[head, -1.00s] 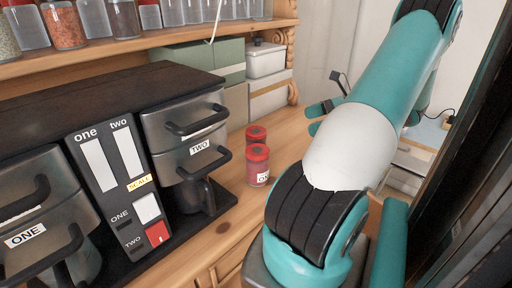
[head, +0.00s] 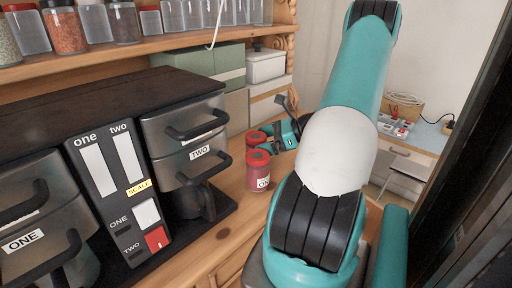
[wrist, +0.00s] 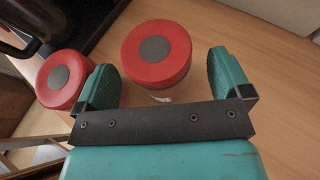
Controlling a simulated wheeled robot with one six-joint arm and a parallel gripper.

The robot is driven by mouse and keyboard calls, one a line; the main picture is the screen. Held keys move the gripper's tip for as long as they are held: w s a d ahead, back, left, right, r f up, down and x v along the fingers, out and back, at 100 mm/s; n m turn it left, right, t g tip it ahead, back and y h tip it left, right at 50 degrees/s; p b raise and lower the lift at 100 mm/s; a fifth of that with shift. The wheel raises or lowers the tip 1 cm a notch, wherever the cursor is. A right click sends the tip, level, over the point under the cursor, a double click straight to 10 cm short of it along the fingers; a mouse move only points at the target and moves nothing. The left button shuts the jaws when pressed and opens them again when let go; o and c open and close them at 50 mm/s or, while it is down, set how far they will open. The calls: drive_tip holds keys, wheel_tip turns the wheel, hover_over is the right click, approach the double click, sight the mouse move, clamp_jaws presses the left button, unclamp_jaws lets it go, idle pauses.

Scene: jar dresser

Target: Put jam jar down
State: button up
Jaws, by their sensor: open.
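Two jars with red lids stand upright on the wooden dresser top (head: 228,232), right of the coffee machine. The near jar (head: 260,180) shows a pale label and reddish contents. The far jar (head: 254,138) stands just behind it, partly hidden. My gripper (head: 280,122) is open beside the far jar. In the wrist view my gripper (wrist: 166,80) has its fingers apart, with the far jar (wrist: 157,52) ahead of and between them. The near jar (wrist: 62,80) lies outside the left finger, very close to it. Whether either finger touches a jar I cannot tell.
The double coffee machine (head: 120,180) stands close on the left. Storage boxes (head: 268,95) stand behind the jars. A shelf (head: 130,48) with several jars runs above. A dark panel (head: 470,190) rises at the right. Bare wood lies right of the jars in the wrist view.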

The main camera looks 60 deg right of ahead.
drive_tip(key=shift+x, duration=1.2)
drive_tip(key=c, duration=1.3)
drive_tip(key=shift+r, duration=0.15)
